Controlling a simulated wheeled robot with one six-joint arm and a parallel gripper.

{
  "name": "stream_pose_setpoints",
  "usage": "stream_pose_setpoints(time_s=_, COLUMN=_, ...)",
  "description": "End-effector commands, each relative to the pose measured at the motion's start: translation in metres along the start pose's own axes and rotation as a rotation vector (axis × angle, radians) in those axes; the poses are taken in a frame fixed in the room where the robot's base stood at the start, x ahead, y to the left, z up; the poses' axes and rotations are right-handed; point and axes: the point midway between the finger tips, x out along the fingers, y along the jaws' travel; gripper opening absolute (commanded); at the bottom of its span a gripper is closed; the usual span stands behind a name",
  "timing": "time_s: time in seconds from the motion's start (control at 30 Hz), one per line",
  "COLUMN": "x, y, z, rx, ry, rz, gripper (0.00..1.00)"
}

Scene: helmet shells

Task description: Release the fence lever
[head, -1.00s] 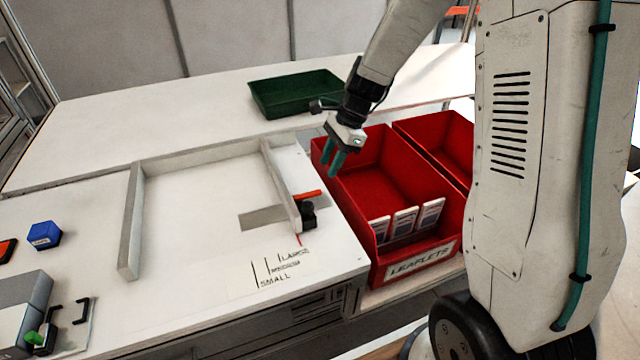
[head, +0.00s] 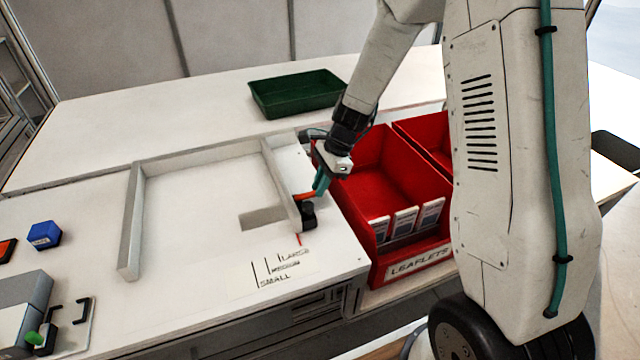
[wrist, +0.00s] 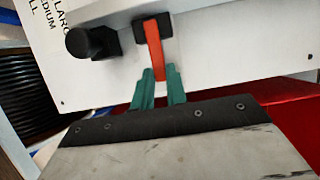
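The fence lever (wrist: 153,45) is a flat orange-red bar on a black pivot block, sticking out from the outer side of the white fence (head: 281,182). It also shows in the head view (head: 305,196), partly covered by my fingers. A black knob (wrist: 90,42) sits beside it. My gripper (wrist: 160,71) has its two teal fingers on either side of the lever's free end, with the lever's tip between them. The fingers stand apart; any gap to the lever is very small. In the head view my gripper (head: 320,186) is low at the table's right part.
A red leaflet bin (head: 375,185) with several leaflets stands close to the right of my gripper. A green tray (head: 297,93) is behind. Size marks (head: 283,266) lie on the white table in front of the fence. A blue block (head: 44,235) is far left.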

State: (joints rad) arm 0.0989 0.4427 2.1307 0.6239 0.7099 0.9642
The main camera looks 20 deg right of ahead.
Motion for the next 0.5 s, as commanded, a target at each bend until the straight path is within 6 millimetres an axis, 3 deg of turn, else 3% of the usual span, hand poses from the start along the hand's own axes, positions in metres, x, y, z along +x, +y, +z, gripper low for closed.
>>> stream_pose_setpoints(time_s=0.5, x=-0.0052, y=-0.0004, z=0.0074, rx=-0.006, ry=0.107, rz=-0.001, gripper=0.0)
